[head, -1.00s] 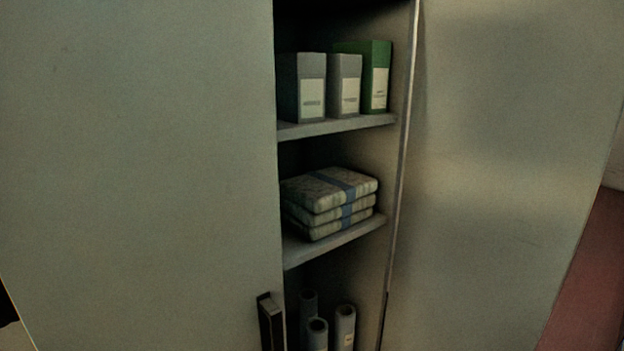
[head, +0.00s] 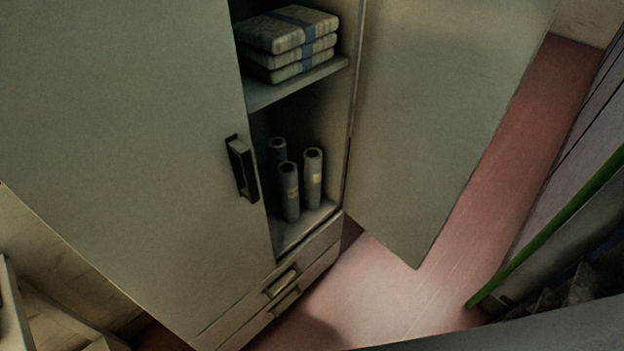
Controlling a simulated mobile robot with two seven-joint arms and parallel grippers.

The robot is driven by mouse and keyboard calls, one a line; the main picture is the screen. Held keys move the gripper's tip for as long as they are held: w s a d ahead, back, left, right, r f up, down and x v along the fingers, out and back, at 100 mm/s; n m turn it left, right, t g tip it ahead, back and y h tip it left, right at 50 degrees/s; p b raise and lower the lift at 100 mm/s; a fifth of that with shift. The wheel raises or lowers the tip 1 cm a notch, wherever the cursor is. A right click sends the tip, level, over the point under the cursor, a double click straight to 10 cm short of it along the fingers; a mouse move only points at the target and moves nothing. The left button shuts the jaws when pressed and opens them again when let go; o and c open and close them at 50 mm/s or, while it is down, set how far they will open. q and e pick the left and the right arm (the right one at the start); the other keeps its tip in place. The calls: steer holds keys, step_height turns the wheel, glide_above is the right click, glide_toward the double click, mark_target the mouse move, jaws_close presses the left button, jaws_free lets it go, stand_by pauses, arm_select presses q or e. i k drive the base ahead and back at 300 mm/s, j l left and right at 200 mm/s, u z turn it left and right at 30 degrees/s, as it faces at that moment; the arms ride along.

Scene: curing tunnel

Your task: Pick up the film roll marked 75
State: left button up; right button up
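Three grey film rolls stand upright on the bottom shelf of the cabinet. The labels are too small to read, so I cannot tell which roll is marked 75. Neither of my grippers shows in the head view.
The left cabinet door (head: 120,150) is shut, with a dark handle (head: 242,168). The right door (head: 440,110) stands open. Folded bundles (head: 288,40) lie on the shelf above. Drawers (head: 285,285) are below. Red floor (head: 400,295) is clear at right.

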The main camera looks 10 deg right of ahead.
mark_target(312, 156)
steer(key=i+l+z, duration=0.4)
steer(key=l, duration=0.2)
steer(key=i+l+z, duration=0.4)
steer(key=l, duration=0.15)
